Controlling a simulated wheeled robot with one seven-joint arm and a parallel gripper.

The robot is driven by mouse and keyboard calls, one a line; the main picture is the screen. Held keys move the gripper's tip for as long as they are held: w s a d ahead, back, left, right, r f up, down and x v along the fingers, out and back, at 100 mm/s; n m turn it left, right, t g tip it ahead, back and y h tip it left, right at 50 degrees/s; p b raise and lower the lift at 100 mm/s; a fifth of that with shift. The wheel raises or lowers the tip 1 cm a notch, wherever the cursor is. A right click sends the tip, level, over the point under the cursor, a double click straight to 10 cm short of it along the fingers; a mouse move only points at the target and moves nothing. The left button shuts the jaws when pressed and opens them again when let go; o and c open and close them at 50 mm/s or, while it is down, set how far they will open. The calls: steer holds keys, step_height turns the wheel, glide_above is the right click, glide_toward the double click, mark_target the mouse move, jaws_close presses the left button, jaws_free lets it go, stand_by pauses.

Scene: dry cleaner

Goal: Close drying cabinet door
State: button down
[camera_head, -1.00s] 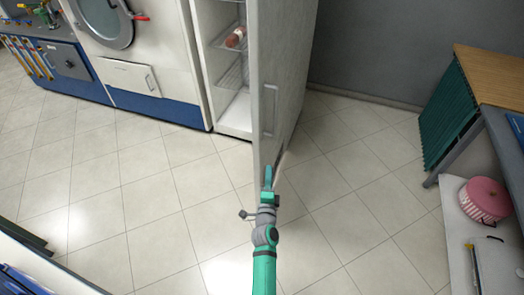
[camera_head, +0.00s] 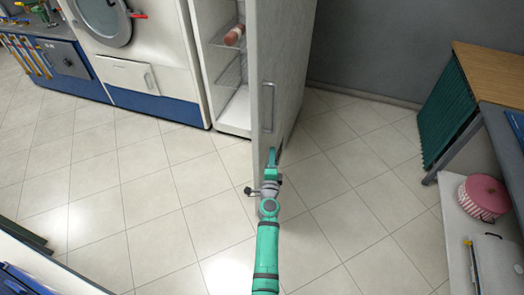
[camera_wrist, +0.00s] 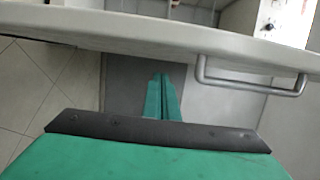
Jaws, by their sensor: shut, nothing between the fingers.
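The drying cabinet's door (camera_head: 262,60) stands open, swung out towards me and seen nearly edge-on. Its bar handle (camera_head: 268,107) is on the right-hand face; the handle also shows in the wrist view (camera_wrist: 250,87). My gripper (camera_head: 272,153) is shut and empty, at the right-hand face of the door, below the handle near the lower end. In the wrist view its closed green fingers (camera_wrist: 161,82) lie left of the handle, close to the door (camera_wrist: 150,28). I cannot tell whether they touch it. The cabinet interior (camera_head: 238,108) is visible left of the door.
A pink bottle (camera_head: 234,35) lies on a wire shelf inside the cabinet. A white machine (camera_head: 150,55) stands left. A wooden-topped table (camera_head: 490,65) and a pink round box (camera_head: 484,197) are on the right. The tiled floor (camera_head: 140,215) is clear.

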steer(key=shift+w+a, duration=0.5)
steer(key=shift+a, duration=0.35)
steer(key=shift+w+a, duration=0.5)
steer(key=shift+a, duration=0.3)
